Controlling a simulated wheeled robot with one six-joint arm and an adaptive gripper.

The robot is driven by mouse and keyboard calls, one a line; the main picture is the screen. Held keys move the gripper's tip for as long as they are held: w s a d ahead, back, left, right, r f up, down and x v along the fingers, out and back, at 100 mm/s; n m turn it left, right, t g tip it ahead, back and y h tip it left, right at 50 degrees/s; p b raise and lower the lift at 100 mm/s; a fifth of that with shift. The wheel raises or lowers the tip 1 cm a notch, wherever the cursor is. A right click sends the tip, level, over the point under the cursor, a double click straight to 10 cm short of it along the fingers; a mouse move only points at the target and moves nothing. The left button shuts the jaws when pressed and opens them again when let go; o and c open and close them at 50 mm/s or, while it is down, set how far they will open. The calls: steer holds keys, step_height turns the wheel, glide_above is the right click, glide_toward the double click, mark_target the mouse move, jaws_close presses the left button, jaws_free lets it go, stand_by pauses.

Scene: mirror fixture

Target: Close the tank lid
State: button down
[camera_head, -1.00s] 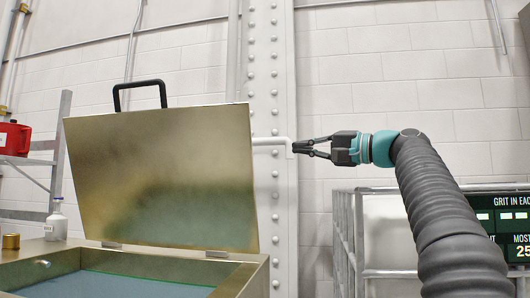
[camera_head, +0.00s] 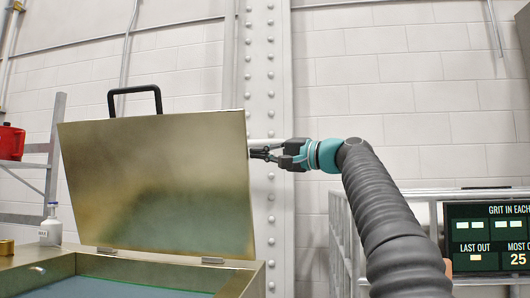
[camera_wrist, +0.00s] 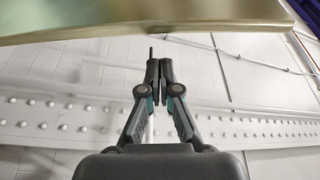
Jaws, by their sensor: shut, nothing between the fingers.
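The brass-coloured tank lid (camera_head: 160,185) stands raised and tilted back on its hinges in the head view. A black handle (camera_head: 135,90) sits on its top edge. The tank (camera_head: 235,278) is open below it. My gripper (camera_head: 254,153) is shut and empty, with its fingertips at the lid's right edge; I cannot tell whether they touch it or reach behind it. In the wrist view my gripper (camera_wrist: 159,66) is shut, and the lid (camera_wrist: 130,18) spans the top of the picture beyond the fingertips.
A white bottle (camera_head: 51,226) and a small brass cup (camera_head: 6,247) stand at the tank's left. A red container (camera_head: 10,142) sits on a rack. A riveted white column (camera_head: 268,100) rises behind the lid. A railing (camera_head: 343,250) and a display (camera_head: 490,237) are at right.

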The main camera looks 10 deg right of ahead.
steer(key=shift+s+a+f+b, duration=0.15)
steer(key=shift+s+a+f, duration=0.1)
steer(key=shift+s, duration=0.4)
steer(key=shift+s+a+f+b, duration=0.15)
steer(key=shift+s+a+f, duration=0.1)
steer(key=shift+s, duration=0.35)
